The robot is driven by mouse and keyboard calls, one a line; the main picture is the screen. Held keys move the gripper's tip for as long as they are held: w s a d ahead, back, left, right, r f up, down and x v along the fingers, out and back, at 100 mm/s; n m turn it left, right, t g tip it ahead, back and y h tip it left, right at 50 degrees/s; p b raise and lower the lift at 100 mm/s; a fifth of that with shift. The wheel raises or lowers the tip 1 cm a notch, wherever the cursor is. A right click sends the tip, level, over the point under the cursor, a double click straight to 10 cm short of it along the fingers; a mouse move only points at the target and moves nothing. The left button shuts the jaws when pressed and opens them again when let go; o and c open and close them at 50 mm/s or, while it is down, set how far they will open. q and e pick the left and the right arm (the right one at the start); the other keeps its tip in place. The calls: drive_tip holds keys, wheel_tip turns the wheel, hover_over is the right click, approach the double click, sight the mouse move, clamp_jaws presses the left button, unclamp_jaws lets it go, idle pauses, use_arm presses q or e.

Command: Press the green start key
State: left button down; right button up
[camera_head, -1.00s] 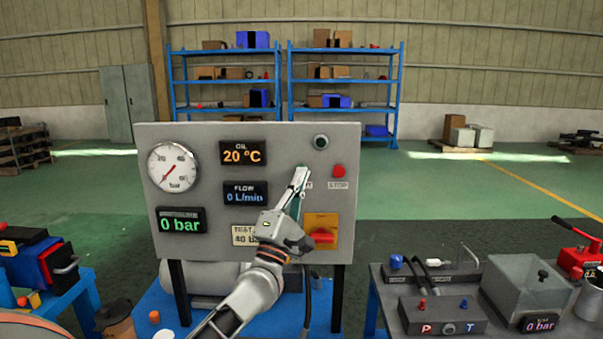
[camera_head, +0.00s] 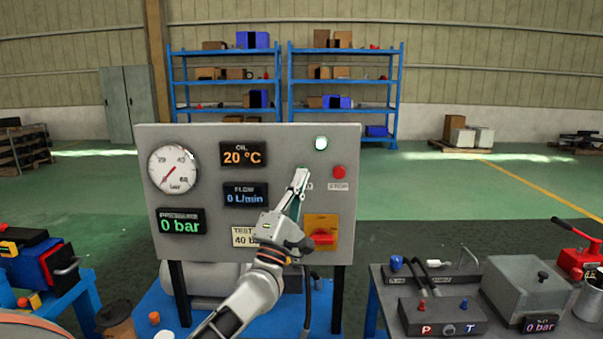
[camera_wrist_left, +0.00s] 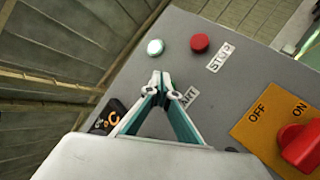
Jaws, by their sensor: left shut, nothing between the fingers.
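The grey control panel (camera_head: 220,137) stands upright in front of me. My left gripper (camera_head: 301,172) is shut and empty, its tips at the panel face left of the red stop key (camera_head: 339,172). The green start key is hidden behind the fingertips. In the left wrist view the closed fingertips (camera_wrist_left: 160,80) cover part of the start label (camera_wrist_left: 188,97). My right gripper is not in view.
A red rotary switch (camera_head: 322,237) on a yellow plate sits below right of the gripper. Pressure gauge (camera_head: 173,168) and displays fill the panel's left side. A bench (camera_head: 376,290) with fittings stands right, a blue stand (camera_head: 85,300) left.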

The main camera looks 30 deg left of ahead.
use_arm(q)
drive_tip(key=shift+s+d, duration=0.3)
drive_tip(key=shift+s, duration=0.25)
drive_tip(key=shift+p, duration=0.3)
drive_tip(key=s+d, duration=0.1)
drive_tip(key=s+p, duration=0.1)
drive_tip(key=s+d+p, duration=0.1)
drive_tip(key=s, duration=0.1)
drive_tip(key=shift+s+d, duration=0.1)
drive_tip(key=shift+d, duration=0.25)
idle(0.4)
